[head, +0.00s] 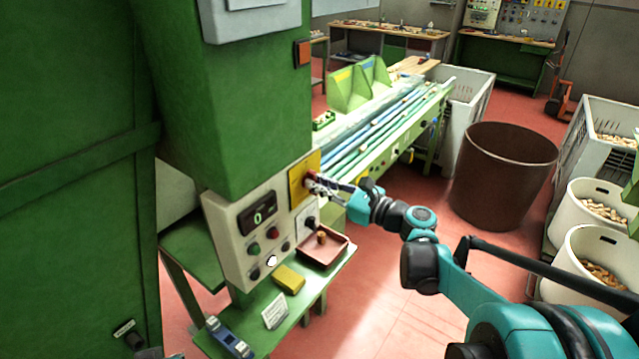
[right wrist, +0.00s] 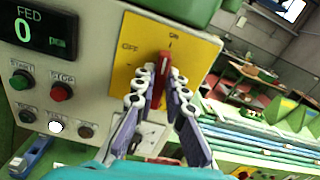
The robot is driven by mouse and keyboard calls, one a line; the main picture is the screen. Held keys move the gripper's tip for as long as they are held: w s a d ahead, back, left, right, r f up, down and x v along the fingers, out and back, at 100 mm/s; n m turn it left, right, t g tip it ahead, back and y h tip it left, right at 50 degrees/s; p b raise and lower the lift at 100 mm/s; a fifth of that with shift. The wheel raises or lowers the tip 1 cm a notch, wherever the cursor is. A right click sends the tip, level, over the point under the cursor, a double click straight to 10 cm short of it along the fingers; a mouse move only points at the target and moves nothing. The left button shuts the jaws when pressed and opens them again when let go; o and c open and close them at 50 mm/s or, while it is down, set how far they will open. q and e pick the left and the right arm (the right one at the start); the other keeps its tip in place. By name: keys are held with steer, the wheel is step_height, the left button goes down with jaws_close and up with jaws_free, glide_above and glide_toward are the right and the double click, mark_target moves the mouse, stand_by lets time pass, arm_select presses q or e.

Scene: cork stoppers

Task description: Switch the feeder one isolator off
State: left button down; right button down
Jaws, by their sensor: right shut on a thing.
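The isolator is a yellow plate (head: 297,186) on the side of the grey control box, with a red handle (right wrist: 164,64) at its middle. The plate (right wrist: 135,48) is marked OFF at the left and ON at the top in the right wrist view. The handle stands about upright, towards ON. My right gripper (head: 313,182) is shut on the handle. In the right wrist view its fingers (right wrist: 159,84) lie on both sides of the handle and hide its lower part.
The control panel (head: 232,222) left of the isolator has a display reading 0 and several buttons. A smaller switch plate (head: 306,223) sits below it. A shelf below holds a reddish tray (head: 333,252) and a yellow block (head: 289,278). A brown bin (head: 503,178) stands right.

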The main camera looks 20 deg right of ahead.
steer(key=shift+s+a+f+n, duration=0.1)
steer(key=shift+f+n, duration=0.05)
steer(key=shift+n, duration=2.6)
steer(key=shift+s+a+f+n, duration=0.1)
steer(key=shift+n, duration=2.6)
steer(key=shift+a+f+n, duration=0.1)
steer(key=shift+f+n, duration=0.05)
steer(key=shift+n, duration=2.6)
steer(key=c, duration=1.6)
jaws_free()
steer(key=shift+o, duration=0.2)
steer(key=shift+d, duration=0.1)
